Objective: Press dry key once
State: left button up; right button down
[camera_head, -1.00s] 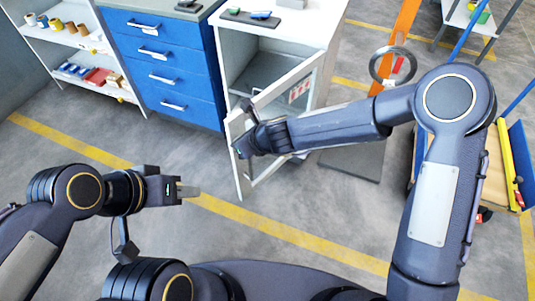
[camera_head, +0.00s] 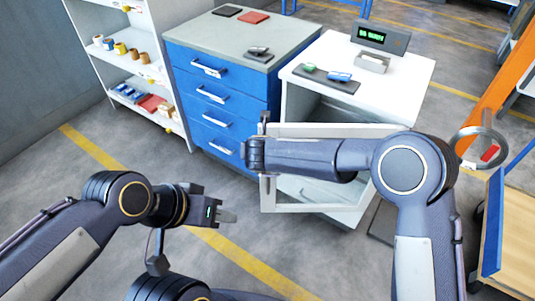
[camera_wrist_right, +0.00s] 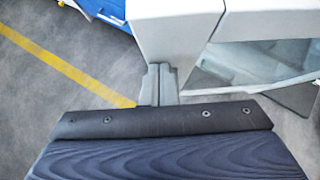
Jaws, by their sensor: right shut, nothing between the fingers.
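No key marked "dry" can be made out in either view. A white cabinet (camera_head: 405,90) stands in the middle of the head view, and its framed door (camera_head: 345,131) hangs open at its front. A dark display unit (camera_head: 383,38) with green lettering, too small to read surely, stands on top. My right gripper (camera_head: 262,122) is at the door's left side, partly hidden by its wrist. In the right wrist view its fingers (camera_wrist_right: 158,84) are shut and empty in front of the white panel; contact cannot be told. My left gripper (camera_head: 229,216) hangs over the floor, away from the cabinet.
A dark tray (camera_head: 340,86) with a green and a blue item lies on the cabinet top. A blue drawer unit (camera_head: 180,70) and white shelves (camera_head: 100,20) stand to the left.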

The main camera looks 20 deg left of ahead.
aim_at(309, 68)
jog(key=i+j+z, duration=0.35)
jog(key=j, duration=0.35)
jog(key=i+j+z, duration=0.2)
jog(key=k+j, duration=0.2)
